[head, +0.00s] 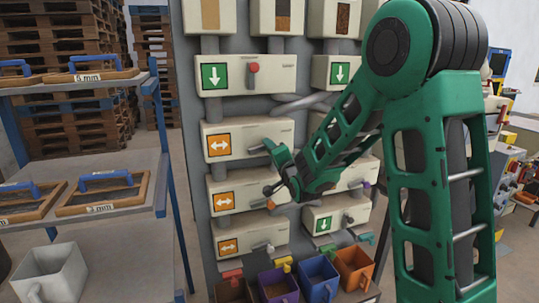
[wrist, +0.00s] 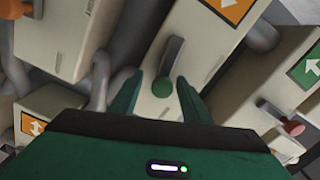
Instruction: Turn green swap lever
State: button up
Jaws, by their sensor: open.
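The green swap lever (wrist: 162,87) shows in the wrist view as a grey handle with a round green knob on a cream box. My gripper (wrist: 160,78) is open, with one green finger on each side of the knob. Whether either finger touches it I cannot tell. In the head view my gripper (head: 270,167) is at the column of cream boxes with orange double-arrow signs, between the upper two. The green knob is not clearly visible there, with my gripper and arm in front.
A red-knobbed lever (head: 254,68) sits on a green-arrow box above. Another swap box (head: 252,238) is below, over coloured bins (head: 277,285). A shelf rack (head: 120,165) with sieves stands at the left. In the wrist view grey pipes (wrist: 100,78) run close to my gripper's left.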

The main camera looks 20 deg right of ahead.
jog(key=s, duration=1)
jog(key=shift+s, duration=0.3)
